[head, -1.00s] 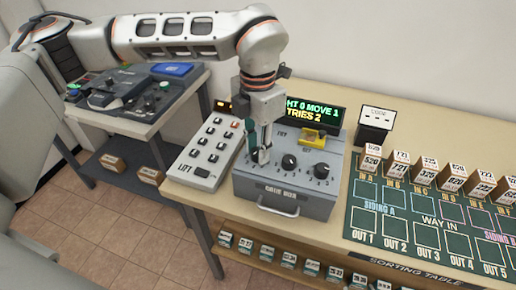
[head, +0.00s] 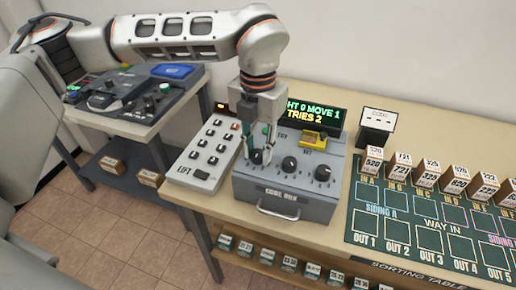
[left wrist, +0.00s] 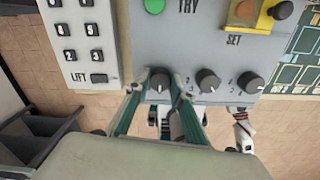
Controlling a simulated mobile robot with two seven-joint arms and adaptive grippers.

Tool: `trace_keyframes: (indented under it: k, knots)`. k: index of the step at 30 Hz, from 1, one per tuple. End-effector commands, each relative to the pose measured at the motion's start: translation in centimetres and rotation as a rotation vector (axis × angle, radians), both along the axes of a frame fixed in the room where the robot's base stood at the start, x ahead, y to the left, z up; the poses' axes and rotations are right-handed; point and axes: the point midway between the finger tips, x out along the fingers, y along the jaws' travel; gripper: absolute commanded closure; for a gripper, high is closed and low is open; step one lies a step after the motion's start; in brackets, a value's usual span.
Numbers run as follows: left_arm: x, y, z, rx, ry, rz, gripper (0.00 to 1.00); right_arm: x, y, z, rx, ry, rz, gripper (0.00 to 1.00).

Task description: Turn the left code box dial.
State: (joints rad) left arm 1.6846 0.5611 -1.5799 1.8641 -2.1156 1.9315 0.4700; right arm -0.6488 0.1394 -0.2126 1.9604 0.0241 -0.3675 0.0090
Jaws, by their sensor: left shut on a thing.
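The grey code box (head: 250,190) stands on the sorting table with a row of three black dials on its sloped top. My left gripper (head: 257,156) points down at the left dial (head: 256,157), with a finger on each side of it. In the left wrist view the left dial (left wrist: 159,82) sits between my left fingertips, and the gripper is shut on it. The middle dial (head: 289,164) and right dial (head: 322,173) stand free to its right. My right gripper does not show clearly in any view.
A lift keypad (head: 205,155) lies close on the left of the code box. A yellow block with a button (head: 313,140) is on the box's back right. A lit display (head: 313,115) stands behind it. Numbered blocks (head: 426,172) stand on the green mat to the right.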

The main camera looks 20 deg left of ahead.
Motion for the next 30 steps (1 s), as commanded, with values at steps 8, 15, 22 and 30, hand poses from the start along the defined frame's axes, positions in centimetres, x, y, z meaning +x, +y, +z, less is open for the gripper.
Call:
trace_keyframes:
  k: [8, 15, 22, 30]
  knots:
    - [0.1, 0.0, 0.1, -0.001, -0.003, 0.000, 0.60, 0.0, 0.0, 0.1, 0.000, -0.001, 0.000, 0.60]
    - [0.0, 0.0, 0.1, 0.000, -0.001, -0.001, 0.60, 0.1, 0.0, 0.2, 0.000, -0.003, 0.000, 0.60]
    - [0.1, 0.0, 1.0, -0.001, -0.005, -0.001, 0.60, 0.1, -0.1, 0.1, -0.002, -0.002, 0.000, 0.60]
    - [0.2, 0.0, 6.0, 0.000, -0.007, 0.000, 0.60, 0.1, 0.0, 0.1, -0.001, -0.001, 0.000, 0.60]
